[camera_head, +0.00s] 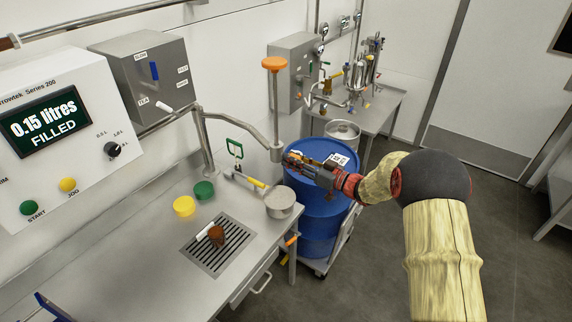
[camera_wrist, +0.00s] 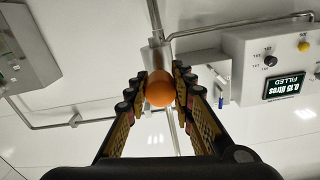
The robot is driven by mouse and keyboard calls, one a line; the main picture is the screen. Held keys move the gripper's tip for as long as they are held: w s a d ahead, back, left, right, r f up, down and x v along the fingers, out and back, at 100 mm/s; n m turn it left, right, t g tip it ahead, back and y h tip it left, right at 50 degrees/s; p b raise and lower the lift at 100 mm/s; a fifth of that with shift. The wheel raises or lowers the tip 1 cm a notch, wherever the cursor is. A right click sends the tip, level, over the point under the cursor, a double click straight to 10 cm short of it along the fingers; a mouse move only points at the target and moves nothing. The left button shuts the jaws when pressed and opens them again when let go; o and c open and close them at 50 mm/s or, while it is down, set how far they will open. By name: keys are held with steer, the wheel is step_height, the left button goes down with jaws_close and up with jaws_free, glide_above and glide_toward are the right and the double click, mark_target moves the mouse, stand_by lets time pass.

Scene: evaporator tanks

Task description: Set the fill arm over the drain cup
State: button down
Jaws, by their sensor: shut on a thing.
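The fill arm (camera_head: 237,127) is a bent steel pipe that runs right from a post on the bench to a vertical rod with an orange cap (camera_head: 273,63). My gripper (camera_head: 287,158) is at the lower end of that rod. In the wrist view, my gripper (camera_wrist: 160,88) has its fingers on both sides of an orange ball (camera_wrist: 160,88), with the steel pipe behind it. A round metal cup (camera_head: 280,205), which looks like the drain cup, stands at the bench's right edge. In the picture it lies below the rod's end; the exact alignment cannot be told.
A grate (camera_head: 222,262) holds a brown cup (camera_head: 217,236) and a white stick. Yellow (camera_head: 184,206) and green (camera_head: 204,190) pieces are beside it. A blue drum (camera_head: 318,220) stands right of the bench. A control box (camera_head: 60,130) reads 0.15 litres filled.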

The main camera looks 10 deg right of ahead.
steer(key=shift+w+d, duration=0.35)
steer(key=shift+w, duration=0.1)
steer(key=c, duration=1.6)
jaws_free()
steer(key=shift+o, duration=0.6)
steer(key=shift+d, duration=0.1)
steer(key=v, duration=1.1)
steer(key=shift+s+d, duration=0.2)
steer(key=shift+d, duration=0.15)
